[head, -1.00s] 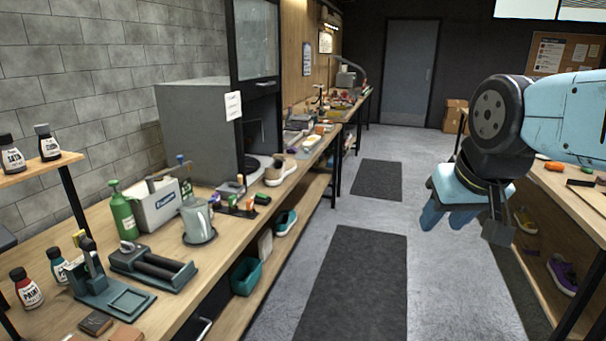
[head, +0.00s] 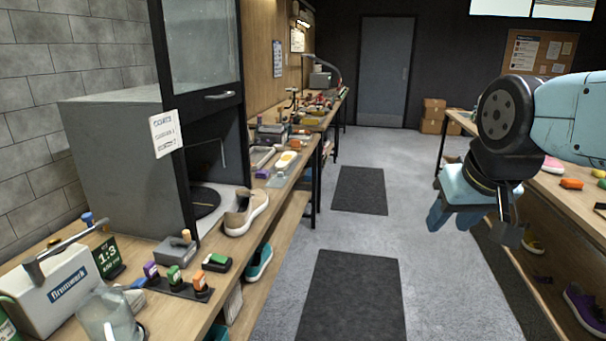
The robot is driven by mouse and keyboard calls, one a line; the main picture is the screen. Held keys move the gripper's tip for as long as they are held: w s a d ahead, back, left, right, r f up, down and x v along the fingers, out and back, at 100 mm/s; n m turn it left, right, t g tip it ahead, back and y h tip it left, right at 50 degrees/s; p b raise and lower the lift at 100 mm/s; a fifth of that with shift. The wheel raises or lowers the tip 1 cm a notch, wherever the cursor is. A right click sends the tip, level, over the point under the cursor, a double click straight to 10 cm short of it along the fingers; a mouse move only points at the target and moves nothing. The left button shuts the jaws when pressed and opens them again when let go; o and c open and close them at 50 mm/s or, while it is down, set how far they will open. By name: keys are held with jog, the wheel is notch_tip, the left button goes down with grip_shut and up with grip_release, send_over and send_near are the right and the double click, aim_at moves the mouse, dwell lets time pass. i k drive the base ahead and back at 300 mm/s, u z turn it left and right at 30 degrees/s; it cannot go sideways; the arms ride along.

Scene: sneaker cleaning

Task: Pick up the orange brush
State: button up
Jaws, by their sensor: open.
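An orange-topped piece (head: 200,283) stands at the right end of a small dark rack (head: 180,291) on the left bench, beside a green one (head: 174,275) and a purple one (head: 151,270). It looks like a small brush, but it is too small to be sure. Another orange object (head: 571,184) lies on the right-hand table; its kind is unclear. My gripper (head: 440,216) hangs over the aisle at the right, open, with nothing seen in it. It is well apart from both orange objects.
The left bench (head: 222,303) also holds a white box (head: 62,290), a clear pitcher (head: 108,316), a beige shoe (head: 245,212) and a grey cabinet (head: 115,160). The aisle floor (head: 290,262) with dark mats (head: 350,300) is clear. The right-hand table (head: 540,186) borders it.

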aim_at(294, 144)
jog(key=z, duration=0.05)
jog(key=i, duration=2.25)
jog(key=u, duration=0.2)
jog(key=i, duration=1.25)
jog(key=u, duration=0.1)
